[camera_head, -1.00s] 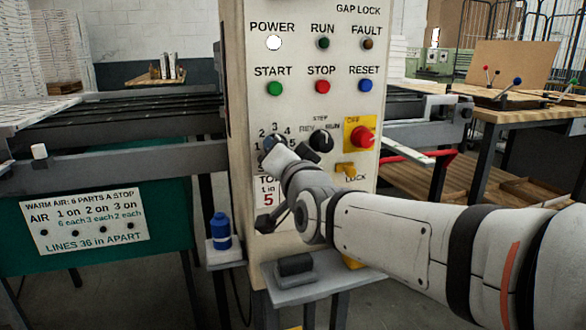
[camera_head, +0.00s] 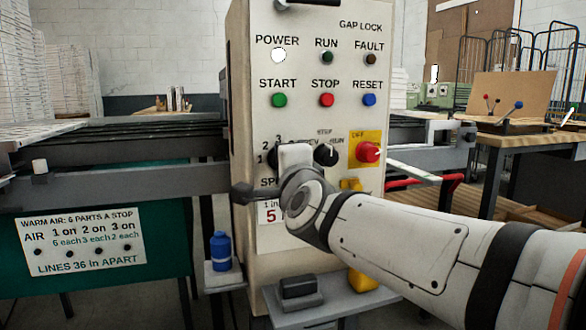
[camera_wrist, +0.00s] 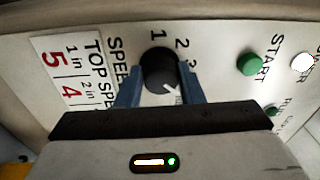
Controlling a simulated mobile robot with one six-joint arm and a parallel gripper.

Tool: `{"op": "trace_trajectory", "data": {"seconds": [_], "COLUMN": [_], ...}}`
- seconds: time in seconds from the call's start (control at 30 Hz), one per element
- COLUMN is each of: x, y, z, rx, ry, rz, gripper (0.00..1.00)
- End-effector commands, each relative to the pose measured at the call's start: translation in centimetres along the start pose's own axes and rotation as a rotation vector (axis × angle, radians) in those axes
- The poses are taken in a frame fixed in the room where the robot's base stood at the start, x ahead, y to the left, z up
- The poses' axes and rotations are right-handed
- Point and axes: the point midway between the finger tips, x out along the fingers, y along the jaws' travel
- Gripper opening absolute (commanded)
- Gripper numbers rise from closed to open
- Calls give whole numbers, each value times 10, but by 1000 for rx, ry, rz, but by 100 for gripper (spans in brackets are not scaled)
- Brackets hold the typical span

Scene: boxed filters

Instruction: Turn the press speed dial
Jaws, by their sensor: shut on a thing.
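The press speed dial (camera_wrist: 158,68) is a round black knob with a white pointer line, set in the pale control panel (camera_head: 315,110). In the wrist view the numbers 1, 2 and 3 show beside it, and the pointer lies toward the lower right, near the 3 side. My gripper (camera_wrist: 160,88) is shut on the dial, one blue finger on each side of it. In the head view my wrist covers most of the dial and part of its scale; only the dial's dark left edge (camera_head: 273,157) shows.
A black mode knob (camera_head: 326,154) and a red stop knob on a yellow plate (camera_head: 367,151) sit close to the right. Green (camera_head: 279,100), red (camera_head: 326,100) and blue (camera_head: 369,100) buttons are above. A blue bottle (camera_head: 220,252) stands on a small shelf at lower left.

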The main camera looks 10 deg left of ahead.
Motion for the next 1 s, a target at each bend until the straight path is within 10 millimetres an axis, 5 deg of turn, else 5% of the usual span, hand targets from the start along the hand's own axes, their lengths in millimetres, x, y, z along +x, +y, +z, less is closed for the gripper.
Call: {"op": "trace_trajectory", "data": {"seconds": [0.67, 0.7, 1.0], "x": [1, 1, 1], "y": [-6, -6, -3], "z": [-3, -3, -2], "rx": [64, 64, 63], "ry": [13, 13, 10], "rz": [-10, -10, -4], "gripper": [11, 36, 56]}}
